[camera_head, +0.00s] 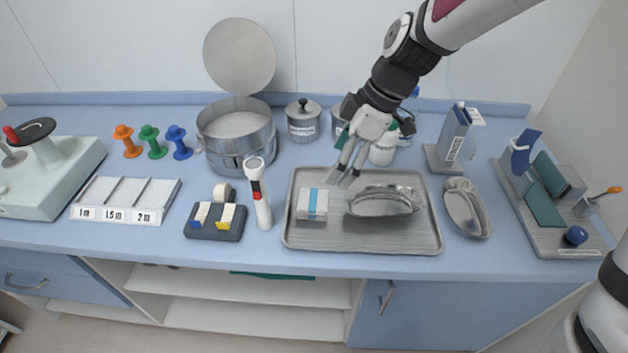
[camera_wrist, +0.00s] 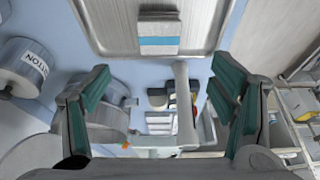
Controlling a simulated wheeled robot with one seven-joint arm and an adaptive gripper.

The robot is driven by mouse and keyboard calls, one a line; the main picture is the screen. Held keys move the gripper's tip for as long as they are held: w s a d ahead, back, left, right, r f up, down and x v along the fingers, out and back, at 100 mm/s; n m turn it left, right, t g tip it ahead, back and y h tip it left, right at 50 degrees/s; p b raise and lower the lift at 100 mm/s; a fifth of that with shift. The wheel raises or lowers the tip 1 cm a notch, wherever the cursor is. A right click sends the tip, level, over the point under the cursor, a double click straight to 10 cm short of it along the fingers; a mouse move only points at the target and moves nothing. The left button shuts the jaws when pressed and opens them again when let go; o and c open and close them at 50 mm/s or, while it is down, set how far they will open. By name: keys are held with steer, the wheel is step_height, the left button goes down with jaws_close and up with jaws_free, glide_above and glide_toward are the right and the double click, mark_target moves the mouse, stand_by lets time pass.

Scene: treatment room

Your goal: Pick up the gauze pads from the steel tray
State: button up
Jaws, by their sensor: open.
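The gauze pads (camera_head: 312,206) are a flat white stack with a blue band. They lie on the left part of the steel tray (camera_head: 350,238), left of a shiny steel kidney dish (camera_head: 384,202). My gripper (camera_head: 345,172) is open and empty above the back of the tray, up and to the right of the pads and apart from them. In the wrist view my gripper (camera_wrist: 161,76) has its fingers wide apart. There the pads (camera_wrist: 158,30) show at the top, on the tray (camera_wrist: 97,38), beyond the fingertips.
A white upright torch-like tool (camera_head: 261,200) stands just left of the tray. A second kidney dish (camera_head: 466,208) lies to its right. A steel drum (camera_head: 237,135) with a raised lid and lidded jars (camera_head: 303,122) stand behind. The tray's front is bare.

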glide_above(314, 199)
steer(key=d, duration=0.2)
step_height(314, 199, down, 7)
steer(key=shift+s+f+b, duration=0.1)
steer(key=shift+f+b, duration=0.1)
steer(key=shift+b, duration=0.1)
steer(key=shift+x, duration=2.95)
steer(key=c, duration=1)
